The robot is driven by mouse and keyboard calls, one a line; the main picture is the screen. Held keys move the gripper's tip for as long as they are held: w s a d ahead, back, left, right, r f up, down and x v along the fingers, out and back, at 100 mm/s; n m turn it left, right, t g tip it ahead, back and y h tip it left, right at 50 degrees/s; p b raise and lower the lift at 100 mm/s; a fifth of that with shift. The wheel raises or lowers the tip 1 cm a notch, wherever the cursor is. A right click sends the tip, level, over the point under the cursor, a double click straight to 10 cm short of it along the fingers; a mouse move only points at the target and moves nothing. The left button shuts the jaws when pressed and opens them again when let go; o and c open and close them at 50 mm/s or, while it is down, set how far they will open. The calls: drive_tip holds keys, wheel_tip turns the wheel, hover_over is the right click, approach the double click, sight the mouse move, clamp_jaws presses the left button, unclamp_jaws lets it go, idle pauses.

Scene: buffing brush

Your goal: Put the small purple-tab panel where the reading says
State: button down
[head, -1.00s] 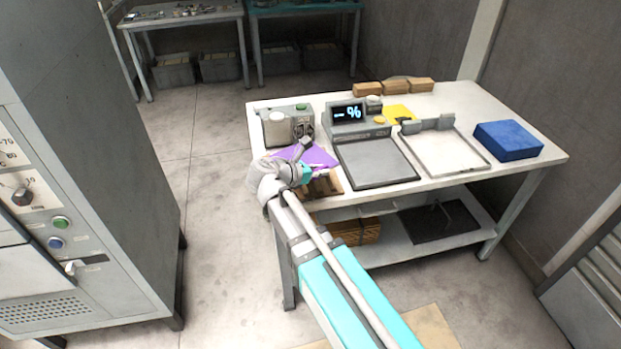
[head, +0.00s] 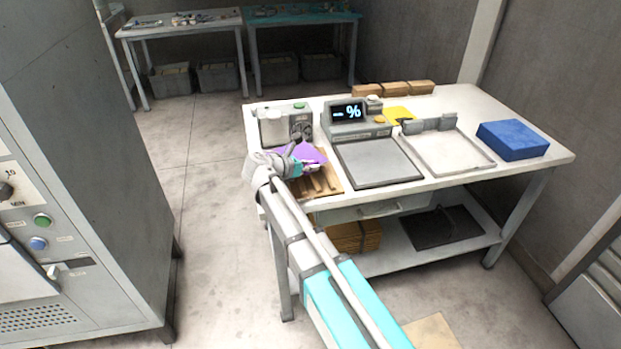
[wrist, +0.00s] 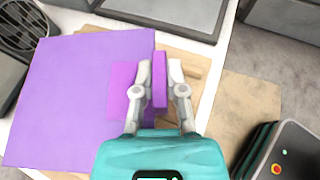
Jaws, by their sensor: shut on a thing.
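A flat purple panel (head: 314,152) shows beyond my gripper (head: 308,167) over the left end of the white workbench. In the wrist view the panel (wrist: 75,100) fills the left side. My gripper (wrist: 160,80) is shut on its upright purple tab (wrist: 160,90). I cannot tell whether the panel touches the surface below. The grey meter (head: 358,122) stands at the bench's back, its dark display (head: 348,112) showing a faint dash-like mark and "%". No clear number shows.
A dark grey plate (head: 375,162) lies before the meter, with a pale tray (head: 450,150) and a blue block (head: 513,140) to its right. A wooden slotted board (head: 322,184) lies under my gripper. A grey device (head: 284,125) stands behind. A cabinet (head: 90,120) stands left.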

sight(311, 185)
idle(0.3)
drive_tip(key=shift+w+a+f+b, duration=0.15)
drive_tip(key=shift+w+f+b, duration=0.3)
drive_tip(key=shift+f+b, duration=0.35)
drive_tip(key=shift+s+f+b, duration=0.1)
drive_tip(key=shift+f+b, duration=1.1)
drive_tip(key=shift+f, duration=0.05)
drive_tip(key=shift+f, duration=0.15)
drive_tip(key=c, duration=0.7)
unclamp_jaws()
drive_tip(key=shift+r, duration=0.3)
drive_tip(key=p+v, duration=0.4)
drive_tip(key=v, duration=0.8)
drive_tip(key=shift+p, duration=0.35)
